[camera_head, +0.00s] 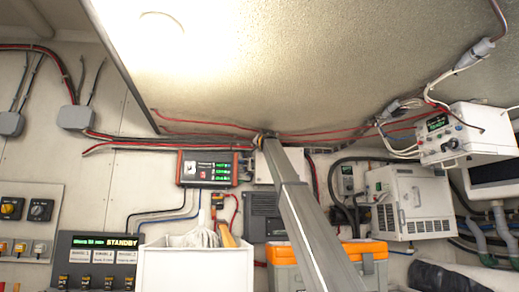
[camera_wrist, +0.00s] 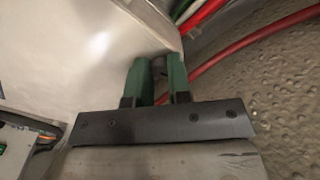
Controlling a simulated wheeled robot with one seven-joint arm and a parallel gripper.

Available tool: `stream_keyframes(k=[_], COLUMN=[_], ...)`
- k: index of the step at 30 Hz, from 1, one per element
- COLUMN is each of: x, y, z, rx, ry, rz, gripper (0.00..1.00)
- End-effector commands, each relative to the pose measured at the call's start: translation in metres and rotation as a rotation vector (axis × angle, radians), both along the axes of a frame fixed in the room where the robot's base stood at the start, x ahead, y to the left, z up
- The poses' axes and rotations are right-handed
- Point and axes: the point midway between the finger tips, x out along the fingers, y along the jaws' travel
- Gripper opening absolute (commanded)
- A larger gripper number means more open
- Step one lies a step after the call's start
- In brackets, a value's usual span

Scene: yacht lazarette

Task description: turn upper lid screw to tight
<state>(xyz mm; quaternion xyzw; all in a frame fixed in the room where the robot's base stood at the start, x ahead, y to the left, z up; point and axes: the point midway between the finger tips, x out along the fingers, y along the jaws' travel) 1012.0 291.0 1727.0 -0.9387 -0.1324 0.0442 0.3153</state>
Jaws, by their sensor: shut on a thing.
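A pale box lid (camera_wrist: 85,60) fills the upper left of the wrist view. In the head view the same pale box (camera_head: 265,172) is on the wall, partly hidden by my arm. My gripper (camera_wrist: 160,66) has two green fingers at the lid's upper corner. They are closed around a small dark piece between their tips, which appears to be the upper lid screw (camera_wrist: 159,68). Its slot or marking cannot be made out, so how tight it is cannot be told. In the head view my gripper (camera_head: 268,136) reaches the box's top edge, and the screw is hidden.
Red cables (camera_wrist: 235,52) run along the rough surface close to the fingers. An orange-edged device (camera_head: 207,169) is mounted left of the box. A white bin (camera_head: 195,270) and an orange-lidded case (camera_head: 365,248) stand below. A white unit (camera_head: 408,203) is at right.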

Motion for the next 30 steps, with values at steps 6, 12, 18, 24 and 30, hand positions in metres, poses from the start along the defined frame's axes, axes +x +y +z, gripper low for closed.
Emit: stream_keyframes(k=[6, 12, 18, 24, 30], x=[-0.0002, -0.0002, -0.0002, -0.0002, -0.0002], y=[0.0002, 0.0003, 0.0002, 0.0002, 0.0003], z=[-0.0011, -0.0011, -0.0012, -0.0011, -0.0009], rx=[0.096, 0.137, 0.147, 0.147, 0.146], ry=[0.029, 0.042, 0.045, 0.045, 0.044], rz=[0.0, 0.0, 0.0, 0.0, 0.0], gripper=[0.0, 0.0, 0.0, 0.0, 0.44])
